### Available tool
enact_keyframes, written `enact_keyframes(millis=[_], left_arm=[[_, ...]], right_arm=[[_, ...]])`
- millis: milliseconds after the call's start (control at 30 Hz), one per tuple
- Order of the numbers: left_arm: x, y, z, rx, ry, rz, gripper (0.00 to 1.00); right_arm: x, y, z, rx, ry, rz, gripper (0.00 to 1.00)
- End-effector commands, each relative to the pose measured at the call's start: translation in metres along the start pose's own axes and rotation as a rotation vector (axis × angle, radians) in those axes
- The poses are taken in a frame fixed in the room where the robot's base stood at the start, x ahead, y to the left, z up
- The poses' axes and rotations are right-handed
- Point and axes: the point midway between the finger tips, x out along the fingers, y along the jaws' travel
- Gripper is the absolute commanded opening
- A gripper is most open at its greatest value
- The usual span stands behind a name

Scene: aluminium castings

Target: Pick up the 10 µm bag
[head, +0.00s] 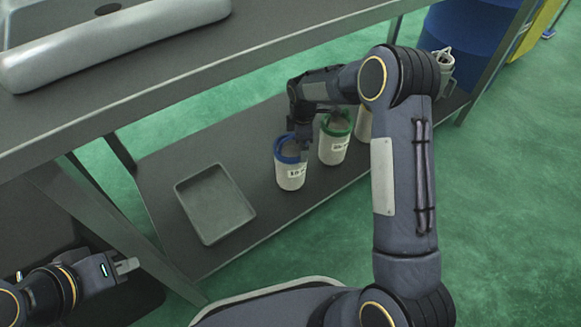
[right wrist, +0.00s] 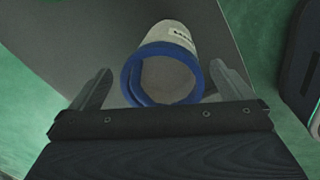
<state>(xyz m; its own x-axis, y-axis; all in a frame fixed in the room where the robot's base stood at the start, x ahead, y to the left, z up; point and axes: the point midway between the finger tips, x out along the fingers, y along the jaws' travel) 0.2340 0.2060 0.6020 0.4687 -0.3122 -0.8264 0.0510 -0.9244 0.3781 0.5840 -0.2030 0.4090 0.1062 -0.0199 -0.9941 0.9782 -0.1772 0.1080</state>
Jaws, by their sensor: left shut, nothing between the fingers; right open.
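A white bag with a blue rim (head: 291,178) stands upright on the lower shelf; its label is small and seems to start with "10", but I cannot read it surely. In the right wrist view the blue-rimmed bag (right wrist: 178,45) shows its open mouth between the two fingers. My right gripper (right wrist: 162,76) is open, with a finger on each side of the rim and visible gaps. A white bag with a green rim (head: 333,150) stands just to the right, its label unreadable. My left gripper (head: 128,266) is shut and empty at the lower left, away from the bags.
An empty grey tray (head: 248,214) lies on the lower shelf (head: 160,170) left of the bags. Another pale bag (head: 364,124) is partly hidden by my right arm. The upper tabletop (head: 140,70) overhangs the shelf. A blue drum (head: 470,28) stands at the back right.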

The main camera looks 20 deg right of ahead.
Motion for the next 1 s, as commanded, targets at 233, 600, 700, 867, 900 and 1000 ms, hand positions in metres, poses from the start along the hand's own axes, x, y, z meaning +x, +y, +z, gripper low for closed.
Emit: enact_keyframes(millis=[233, 600, 700, 867, 900, 1000], left_arm=[[0.013, -0.006, 0.006, 0.0, 0.0, 0.0, 0.0], [0.012, -0.005, 0.006, 0.0, 0.0, 0.0, 0.0], [0.012, -0.005, 0.006, 0.0, 0.0, 0.0, 0.0], [0.012, -0.005, 0.006, 0.0, 0.0, 0.0, 0.0], [0.012, -0.005, 0.006, 0.0, 0.0, 0.0, 0.0], [0.012, -0.005, 0.006, 0.0, 0.0, 0.0, 0.0]], right_arm=[[0.025, 0.0, -0.001, 0.0, 0.001, 0.002, 1.0], [0.024, 0.0, -0.001, 0.0, 0.001, 0.002, 0.7], [0.024, 0.0, -0.001, 0.0, 0.001, 0.002, 0.57], [0.024, 0.001, -0.001, 0.001, 0.002, 0.003, 0.45], [0.024, 0.001, -0.001, 0.001, 0.002, 0.003, 0.39], [0.024, 0.001, -0.001, 0.001, 0.002, 0.003, 0.38]])
